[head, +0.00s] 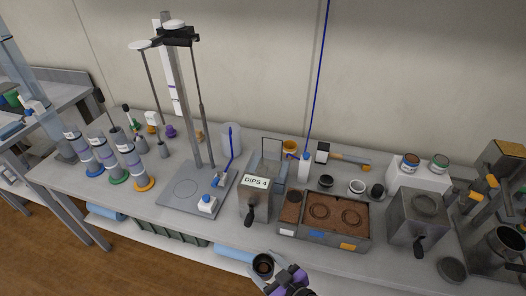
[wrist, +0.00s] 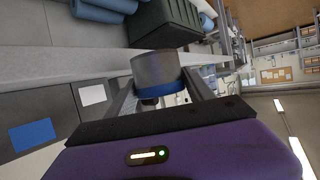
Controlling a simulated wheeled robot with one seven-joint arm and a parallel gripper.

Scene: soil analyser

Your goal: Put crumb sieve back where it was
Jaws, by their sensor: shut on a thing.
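My gripper (head: 272,274) is shut on a small round cup, which I take to be the crumb sieve (head: 262,263). In the head view it has a dark rim and an open top, and is held in front of the bench's front edge. In the wrist view the sieve (wrist: 156,68) is a grey cylinder with a blue band, between the two fingers. Its inside is too small to make out. On the bench, a tray (head: 336,241) with brown soil stands behind and right of my gripper. Which spot the sieve came from cannot be told.
A metal box labelled DIPS 4 (head: 254,207) stands left of the soil tray. Small dark cups (head: 326,181) and a pale-rimmed cup (head: 357,186) sit behind the tray. A tall stand (head: 187,110) rises at the left. A metal canister (head: 416,232) stands right.

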